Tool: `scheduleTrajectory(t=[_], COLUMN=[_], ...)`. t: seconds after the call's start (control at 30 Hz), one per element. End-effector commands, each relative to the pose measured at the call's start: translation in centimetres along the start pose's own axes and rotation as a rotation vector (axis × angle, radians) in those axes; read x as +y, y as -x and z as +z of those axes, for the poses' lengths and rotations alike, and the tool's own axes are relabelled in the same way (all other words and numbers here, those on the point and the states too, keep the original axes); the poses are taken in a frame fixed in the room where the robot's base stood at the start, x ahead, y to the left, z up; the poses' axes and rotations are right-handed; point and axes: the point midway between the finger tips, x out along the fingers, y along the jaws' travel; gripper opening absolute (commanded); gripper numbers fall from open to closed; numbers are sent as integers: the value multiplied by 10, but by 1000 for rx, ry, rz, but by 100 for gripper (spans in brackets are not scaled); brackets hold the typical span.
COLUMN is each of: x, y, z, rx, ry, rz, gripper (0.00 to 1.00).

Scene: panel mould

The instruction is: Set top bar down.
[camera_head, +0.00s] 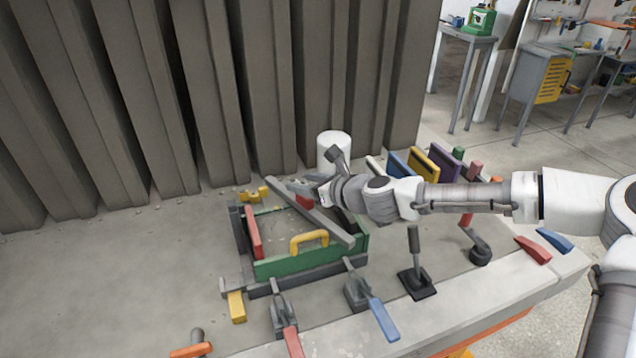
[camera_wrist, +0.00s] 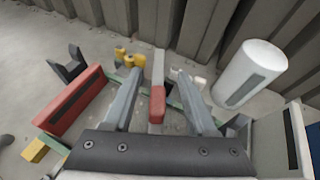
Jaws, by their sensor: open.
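A long grey bar (camera_head: 325,226), which looks like the top bar, slants across the mould (camera_head: 283,268) in the head view. I cannot tell whether it rests on the mould. My gripper (camera_head: 316,196) is just behind the bar, over the mould. In the wrist view my gripper (camera_wrist: 158,85) has its two grey fingers apart. A red-ended grey piece (camera_wrist: 157,104) shows between them, seemingly beyond the tips. A dark strip with bolts hides the near part of the mould there. The mould has green walls, a yellow handle (camera_head: 309,238) and a red block (camera_head: 253,234) at its left.
A white cylinder (camera_head: 333,146) stands behind the mould by the ribbed wall. Clamps with red (camera_head: 292,342) and blue (camera_head: 384,320) handles lie in front. Coloured panels (camera_head: 424,163) stand at the right behind my arm. The tabletop at left is clear.

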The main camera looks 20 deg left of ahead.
Motion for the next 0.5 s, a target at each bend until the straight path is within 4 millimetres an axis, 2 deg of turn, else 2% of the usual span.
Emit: scheduleTrajectory(t=[0.1,0.17,0.5], x=[0,-2,-1], y=[6,15,75], z=[14,9,9], rx=[0,0,0], ry=[2,-1,1], rz=[0,-3,-2], gripper=[57,57,57])
